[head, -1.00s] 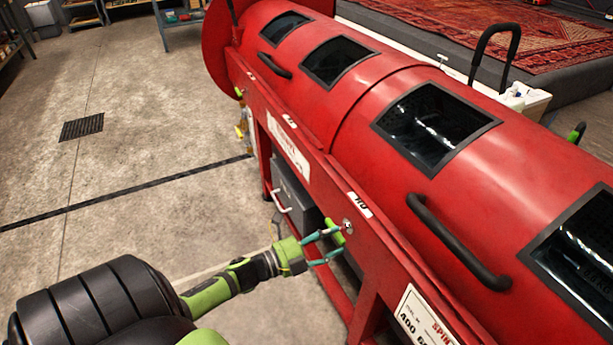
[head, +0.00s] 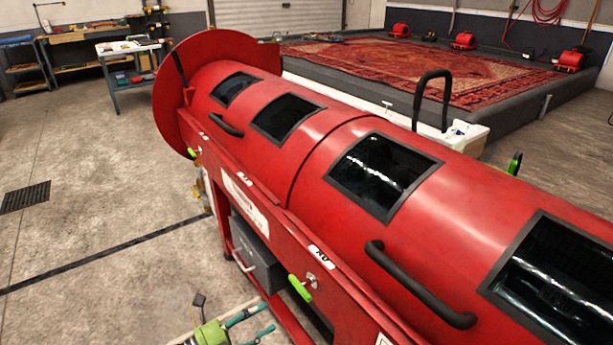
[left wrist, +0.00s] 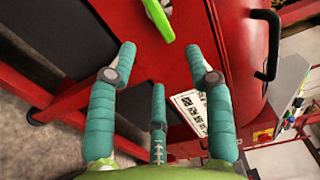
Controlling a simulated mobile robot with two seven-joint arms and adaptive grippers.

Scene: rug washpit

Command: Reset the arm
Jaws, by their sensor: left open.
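My left gripper (head: 268,317) shows at the bottom of the head view, with teal fingers spread and nothing between them. Its fingers also show open and empty in the left wrist view (left wrist: 160,68). A bright green handle (head: 300,288) sits on the red machine's front rail, beside a small metal lock. The gripper is apart from this handle, below and left of it in the head view. The handle also shows beyond the fingertips in the left wrist view (left wrist: 159,20). Most of my left arm is out of the head view. My right gripper is not seen.
The long red drum machine (head: 330,130), with dark windows and black grab handles (head: 415,285), fills the middle and right. A grey box (head: 258,262) sits under its rail. Open concrete floor (head: 95,200) lies left. A patterned rug (head: 420,75) lies on a platform behind.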

